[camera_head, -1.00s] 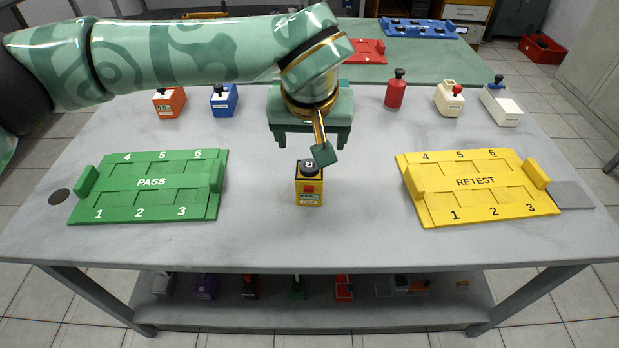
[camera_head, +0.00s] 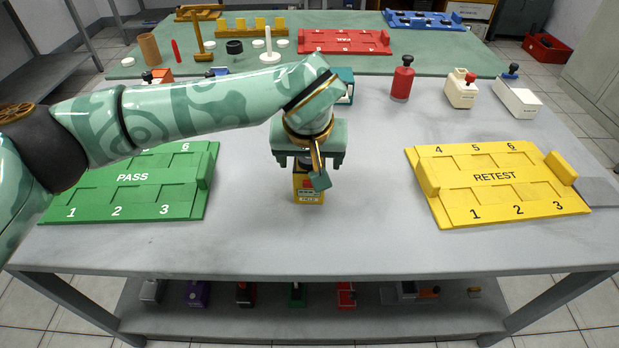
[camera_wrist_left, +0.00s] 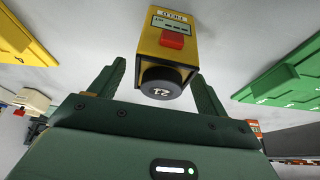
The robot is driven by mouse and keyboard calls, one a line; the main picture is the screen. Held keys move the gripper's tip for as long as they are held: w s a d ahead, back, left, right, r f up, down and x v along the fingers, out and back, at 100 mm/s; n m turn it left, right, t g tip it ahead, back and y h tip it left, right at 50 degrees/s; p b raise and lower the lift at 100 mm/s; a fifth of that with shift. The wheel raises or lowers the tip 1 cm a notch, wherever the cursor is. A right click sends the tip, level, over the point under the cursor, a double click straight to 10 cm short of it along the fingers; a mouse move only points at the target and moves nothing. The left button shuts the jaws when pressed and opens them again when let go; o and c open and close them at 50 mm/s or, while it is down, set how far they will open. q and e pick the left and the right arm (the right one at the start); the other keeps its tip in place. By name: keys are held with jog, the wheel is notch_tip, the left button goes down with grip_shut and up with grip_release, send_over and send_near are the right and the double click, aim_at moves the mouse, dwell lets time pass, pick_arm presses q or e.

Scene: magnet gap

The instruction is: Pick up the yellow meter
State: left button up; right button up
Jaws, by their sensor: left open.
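The yellow meter (camera_head: 308,190) stands upright on the grey table between the green and yellow trays. Its front carries a red block and a label; its dark top knob is hidden by my gripper in the head view. My left gripper (camera_head: 310,163) is open and points down right over the meter. In the left wrist view the yellow meter (camera_wrist_left: 168,35) shows its black knob marked 21 between the two spread fingers (camera_wrist_left: 160,88). I cannot tell whether the fingers touch it. My right gripper is not in view.
The green PASS tray (camera_head: 133,178) lies left, partly behind my left arm, and the yellow RETEST tray (camera_head: 495,177) lies right. A red device (camera_head: 402,84) and two white ones (camera_head: 461,92) stand at the back right. The table front is clear.

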pick_arm(q)
jog(key=c, duration=1.2)
jog(key=shift+r+p, duration=0.3)
jog(key=shift+r, duration=0.2)
notch_tip(320, 180, up, 3)
jog(key=shift+f+p, duration=0.1)
jog(key=shift+p, duration=0.8)
jog(key=s+r+p, duration=0.2)
jog(key=s+r, duration=0.1)
jog(key=s, duration=0.1)
jog(key=s+r+p, duration=0.2)
jog(key=s+r, duration=0.1)
jog(key=s, duration=0.2)
jog(key=s+r+p, duration=0.2)
jog(key=s+r, duration=0.1)
jog(key=s, duration=0.2)
jog(key=shift+r+p, duration=0.15)
jog(key=shift+p, duration=0.25)
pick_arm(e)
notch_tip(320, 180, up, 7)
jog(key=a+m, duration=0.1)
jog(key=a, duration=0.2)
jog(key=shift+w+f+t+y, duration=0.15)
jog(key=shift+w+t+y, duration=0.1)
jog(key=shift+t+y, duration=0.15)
